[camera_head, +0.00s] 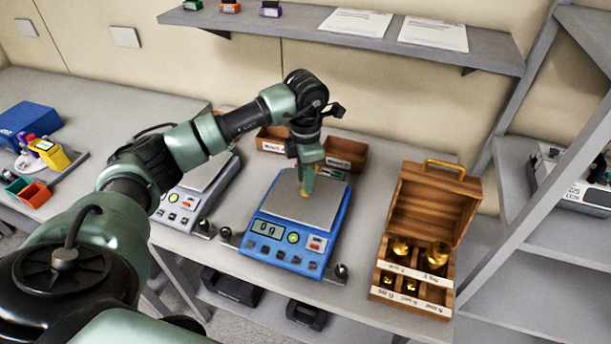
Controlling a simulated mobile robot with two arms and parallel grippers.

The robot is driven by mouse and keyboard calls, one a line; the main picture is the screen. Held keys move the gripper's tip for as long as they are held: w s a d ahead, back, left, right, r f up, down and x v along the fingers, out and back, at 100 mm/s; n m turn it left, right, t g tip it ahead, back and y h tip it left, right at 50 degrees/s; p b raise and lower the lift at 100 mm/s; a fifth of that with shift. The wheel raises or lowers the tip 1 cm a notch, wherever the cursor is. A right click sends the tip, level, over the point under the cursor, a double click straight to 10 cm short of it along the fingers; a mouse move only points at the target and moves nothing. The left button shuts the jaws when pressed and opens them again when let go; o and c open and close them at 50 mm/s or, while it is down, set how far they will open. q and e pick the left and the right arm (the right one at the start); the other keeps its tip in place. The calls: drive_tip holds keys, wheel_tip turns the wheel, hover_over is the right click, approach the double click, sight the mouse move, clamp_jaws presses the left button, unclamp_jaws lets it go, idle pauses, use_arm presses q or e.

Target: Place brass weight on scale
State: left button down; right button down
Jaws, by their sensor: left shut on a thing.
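My left arm reaches in from the left, and its gripper (306,182) points down over the blue scale. The gripper is shut on a small brass weight (305,194), mostly hidden between the fingers. The weight is at or just above the grey pan (335,203) of the blue scale (255,243); I cannot tell whether it touches. The scale's display reads 0 g. More brass weights (437,256) sit in the open wooden box (427,205) to the right. My right gripper is not in view.
A grey scale (178,213) stands left of the blue one, partly behind my arm. Small brown bins (345,153) stand behind the blue scale. A shelf (390,38) with papers is on the wall above. Bare table lies between the blue scale and the wooden box.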

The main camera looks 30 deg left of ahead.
use_arm(q)
drive_tip(key=shift+f, duration=0.25)
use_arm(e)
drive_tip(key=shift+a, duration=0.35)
use_arm(q)
drive_tip(key=shift+f, duration=0.15)
drive_tip(key=c, duration=1.2)
unclamp_jaws()
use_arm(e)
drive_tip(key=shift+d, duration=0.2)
